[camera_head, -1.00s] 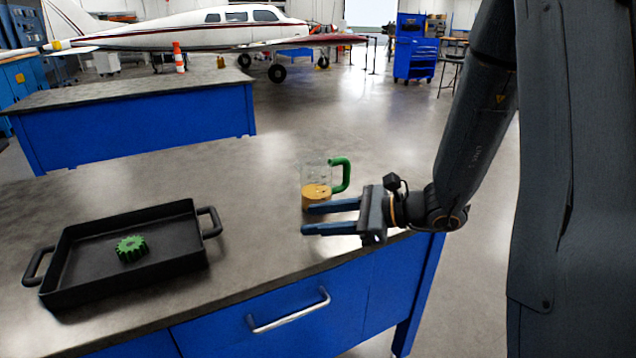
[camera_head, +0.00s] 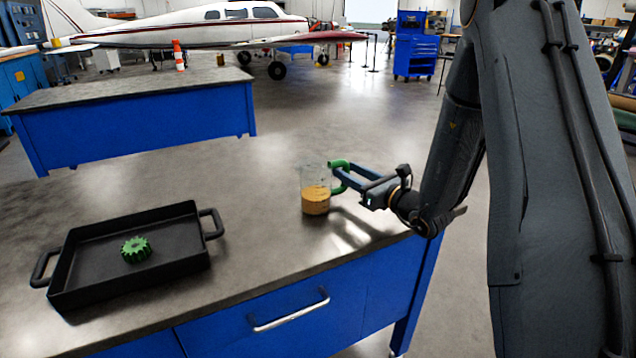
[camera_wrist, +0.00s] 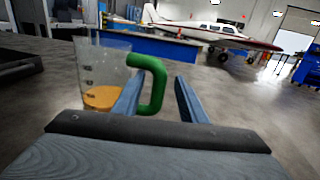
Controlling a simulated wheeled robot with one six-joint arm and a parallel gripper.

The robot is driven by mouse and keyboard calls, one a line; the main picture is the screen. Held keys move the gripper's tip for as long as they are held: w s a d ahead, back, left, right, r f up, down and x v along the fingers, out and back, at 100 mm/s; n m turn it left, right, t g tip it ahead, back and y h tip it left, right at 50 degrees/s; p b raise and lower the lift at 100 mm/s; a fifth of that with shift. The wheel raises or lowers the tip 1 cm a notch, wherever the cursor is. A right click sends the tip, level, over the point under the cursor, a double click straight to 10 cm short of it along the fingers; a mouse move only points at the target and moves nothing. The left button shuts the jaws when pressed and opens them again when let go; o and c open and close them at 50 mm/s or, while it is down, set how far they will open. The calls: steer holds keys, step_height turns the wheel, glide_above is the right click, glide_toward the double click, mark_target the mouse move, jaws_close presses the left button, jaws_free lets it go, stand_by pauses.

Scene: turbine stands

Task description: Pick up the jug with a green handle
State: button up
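The jug (camera_head: 315,192) is clear, with orange-brown contents and a green handle (camera_head: 339,166) on its right. It stands upright on the grey workbench top near the front right edge. My gripper (camera_head: 343,176) is at the handle, coming from the right. In the wrist view my gripper (camera_wrist: 157,95) is open, with the green handle (camera_wrist: 158,72) between its two blue fingers. The left finger lies between the handle and the jug's body (camera_wrist: 103,80), and the right finger is apart from the handle.
A black tray (camera_head: 185,260) with two handles stands at the left of the bench top, with a green gear (camera_head: 136,249) in it. The bench top between tray and jug is clear. A second blue bench (camera_head: 140,130) stands behind. An aeroplane (camera_head: 220,27) is in the background.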

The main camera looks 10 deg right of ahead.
steer(key=shift+x, duration=1.05)
jaws_close()
steer(key=shift+r, duration=0.1)
step_height(320, 180, up, 10)
steer(key=shift+f+b, duration=0.1)
steer(key=shift+b, duration=0.5)
steer(key=c, duration=0.9)
jaws_free()
